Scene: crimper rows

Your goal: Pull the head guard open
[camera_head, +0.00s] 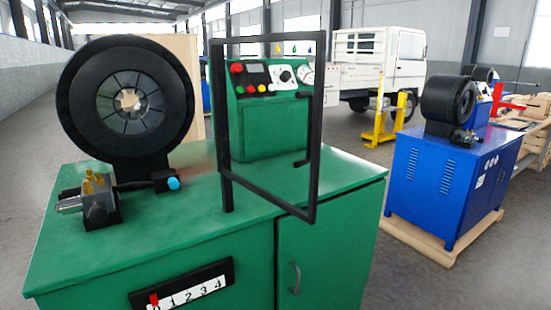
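The head guard (317,130) is a black rectangular frame with a see-through middle. Its left side stands on a black post (226,190) rising from the green bench top, to the right of the crimping head (72,100). The frame extends right and toward me, in front of the control panel (265,82), and does not cover the head's face. A black bar handle (308,130) is on its right side. Neither gripper is in view.
The green machine cabinet (330,240) fills the front. Valve fittings (95,200) stand on its top at left. A blue crimper machine (440,185) stands on a pallet at right. A white truck (375,65) and yellow stand (390,120) are behind. Grey floor is clear between the machines.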

